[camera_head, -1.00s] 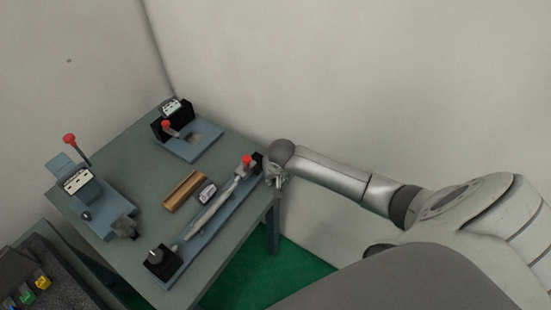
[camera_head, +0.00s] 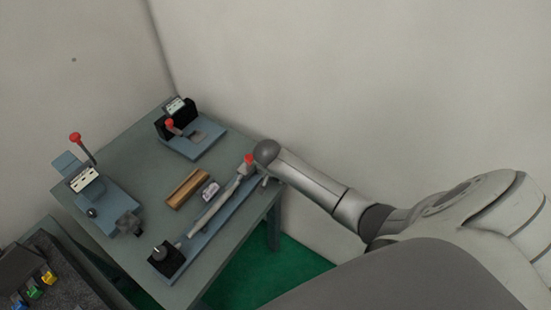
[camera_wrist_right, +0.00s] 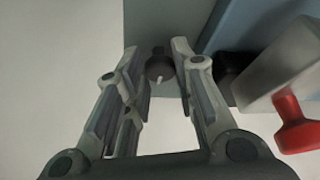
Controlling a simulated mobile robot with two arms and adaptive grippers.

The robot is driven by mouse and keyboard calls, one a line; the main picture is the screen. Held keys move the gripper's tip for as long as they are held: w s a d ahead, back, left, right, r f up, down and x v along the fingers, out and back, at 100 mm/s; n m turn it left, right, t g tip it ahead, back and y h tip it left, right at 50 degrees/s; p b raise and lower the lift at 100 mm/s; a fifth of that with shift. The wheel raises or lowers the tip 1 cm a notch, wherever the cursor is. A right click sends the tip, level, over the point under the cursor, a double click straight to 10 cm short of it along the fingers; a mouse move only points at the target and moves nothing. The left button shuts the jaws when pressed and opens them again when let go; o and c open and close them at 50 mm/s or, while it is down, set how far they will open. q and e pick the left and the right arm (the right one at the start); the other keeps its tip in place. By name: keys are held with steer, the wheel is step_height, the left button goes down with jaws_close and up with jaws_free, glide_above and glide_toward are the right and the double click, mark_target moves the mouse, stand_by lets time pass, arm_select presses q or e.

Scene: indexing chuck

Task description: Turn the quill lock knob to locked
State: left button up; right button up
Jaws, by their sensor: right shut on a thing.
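The quill lock knob appears to be the dark round knob with a pale pointer (camera_wrist_right: 159,68) in the right wrist view. In the head view the right gripper (camera_head: 264,181) is at the far right end of the long blue fixture (camera_head: 222,219), beside the red-tipped handle (camera_head: 249,159). My wrist hides the knob there, and its exact pointer setting is hard to read. My left gripper is not in view.
The red handle (camera_wrist_right: 295,121) and a grey block (camera_wrist_right: 283,75) stand close to the right of the gripper. The table (camera_head: 137,174) also holds a wooden block (camera_head: 187,188), a fixture (camera_head: 193,139) at the back and another fixture (camera_head: 104,201) at left.

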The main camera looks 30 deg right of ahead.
steer(key=shift+w+r, duration=0.1)
steer(key=o, duration=1.1)
steer(key=shift+c, duration=0.2)
steer(key=v, duration=1.2)
